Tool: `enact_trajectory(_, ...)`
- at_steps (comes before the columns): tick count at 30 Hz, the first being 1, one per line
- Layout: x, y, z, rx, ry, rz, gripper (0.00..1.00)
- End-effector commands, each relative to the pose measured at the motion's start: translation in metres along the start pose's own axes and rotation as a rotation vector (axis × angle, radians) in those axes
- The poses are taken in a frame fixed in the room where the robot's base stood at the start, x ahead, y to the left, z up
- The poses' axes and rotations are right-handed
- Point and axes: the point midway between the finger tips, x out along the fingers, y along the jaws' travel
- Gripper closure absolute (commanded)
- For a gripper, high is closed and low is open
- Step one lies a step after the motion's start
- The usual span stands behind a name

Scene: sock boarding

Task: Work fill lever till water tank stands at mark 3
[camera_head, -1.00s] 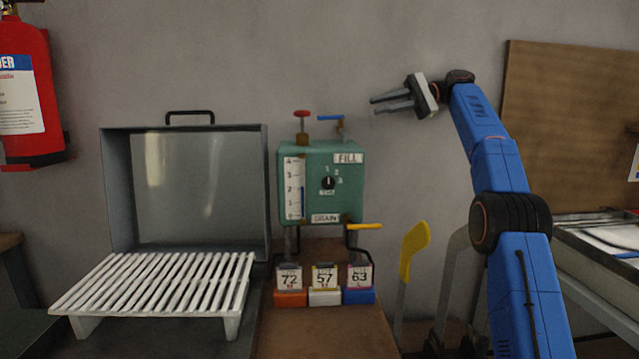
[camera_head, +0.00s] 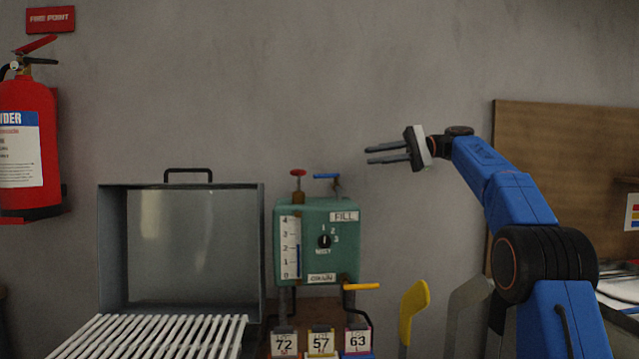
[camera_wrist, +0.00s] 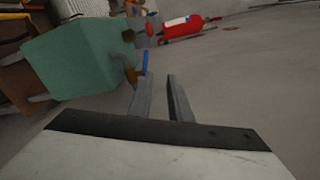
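The green water tank (camera_head: 315,268) stands on posts against the wall. Its white gauge (camera_head: 290,247) is marked 0 to 4, and the blue column in it reaches about mark 2. The blue lever (camera_head: 327,176) sits on top by the FILL label (camera_head: 344,216) and also shows in the wrist view (camera_wrist: 145,62). A yellow lever (camera_head: 362,286) is below right, near the DRAIN label (camera_head: 321,278). My gripper (camera_head: 367,156) is open and empty, right of and slightly above the blue lever, apart from it. In the wrist view, its fingers (camera_wrist: 158,77) show a gap.
A red knob (camera_head: 298,173) stands beside the blue lever. An open grey metal box (camera_head: 190,245) and white slatted rack (camera_head: 150,338) are left. Number cards (camera_head: 320,342) are below the tank. A yellow paddle-shaped board (camera_head: 412,300) stands right. The wall space around my gripper is clear.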

Motion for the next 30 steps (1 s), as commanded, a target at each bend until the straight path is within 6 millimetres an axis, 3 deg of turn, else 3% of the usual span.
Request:
enact_trajectory(5, 0.002, 0.007, 0.018, -0.073, 0.085, -0.051, 0.82)
enact_trajectory(15, 0.005, 0.047, 0.041, -0.193, 0.238, -0.086, 0.82)
enact_trajectory(23, 0.011, 0.057, 0.044, -0.219, 0.27, -0.085, 0.82)
enact_trajectory(30, 0.042, 0.054, 0.036, -0.218, 0.266, -0.084, 0.82)
